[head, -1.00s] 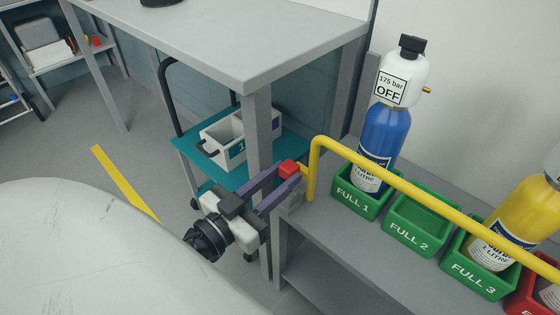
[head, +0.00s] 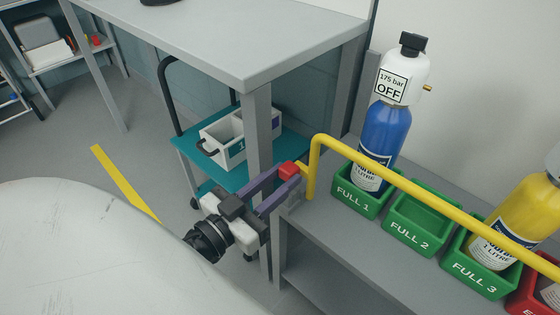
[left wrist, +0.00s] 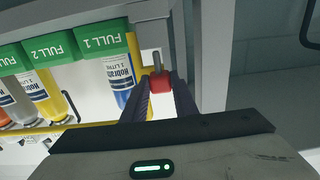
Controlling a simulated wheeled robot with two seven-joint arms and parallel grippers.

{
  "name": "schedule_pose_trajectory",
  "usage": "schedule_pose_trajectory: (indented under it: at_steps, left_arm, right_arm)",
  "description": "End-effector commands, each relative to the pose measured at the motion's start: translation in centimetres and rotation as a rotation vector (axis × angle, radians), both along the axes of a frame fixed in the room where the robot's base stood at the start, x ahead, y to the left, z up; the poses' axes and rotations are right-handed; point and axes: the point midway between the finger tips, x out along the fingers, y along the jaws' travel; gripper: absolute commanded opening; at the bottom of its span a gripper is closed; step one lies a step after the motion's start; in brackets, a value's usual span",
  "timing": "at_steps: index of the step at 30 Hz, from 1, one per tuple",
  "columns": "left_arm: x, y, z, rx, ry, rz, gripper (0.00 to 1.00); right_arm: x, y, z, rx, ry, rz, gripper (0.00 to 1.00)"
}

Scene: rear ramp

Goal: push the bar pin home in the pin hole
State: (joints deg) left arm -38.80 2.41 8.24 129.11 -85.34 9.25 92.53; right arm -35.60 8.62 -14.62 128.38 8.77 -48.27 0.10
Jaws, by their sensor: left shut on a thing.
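The bar pin has a red head (head: 288,170) and, in the left wrist view, a grey metal shank (left wrist: 157,60) standing out beyond the red head (left wrist: 161,83). My left gripper (head: 284,176) is shut on the red head, between its two purple fingers. The pin is at the left end of the yellow bar (head: 400,184), close to the bar's bent-down leg. A grey bracket (head: 293,203) sits just below. The pin hole itself is hidden, and I cannot tell whether the shank is in it. My right gripper is not in view.
A blue bottle (head: 385,135) stands in the green FULL 1 bin (head: 352,197). The FULL 2 bin (head: 410,239) is empty. A yellow bottle (head: 515,220) stands in FULL 3. A grey table leg (head: 258,140) and a teal trolley (head: 210,170) are close behind my gripper.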

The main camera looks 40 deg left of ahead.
Motion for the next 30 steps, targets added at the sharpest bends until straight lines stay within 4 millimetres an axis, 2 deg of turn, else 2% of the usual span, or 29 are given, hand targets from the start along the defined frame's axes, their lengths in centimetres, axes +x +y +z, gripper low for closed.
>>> schedule_pose_trajectory:
  at_steps: [30]
  left_arm:
    - [0.0,0.0,-2.8,0.000,0.000,0.000,0.00]
  right_arm:
    - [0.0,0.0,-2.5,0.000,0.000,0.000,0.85]
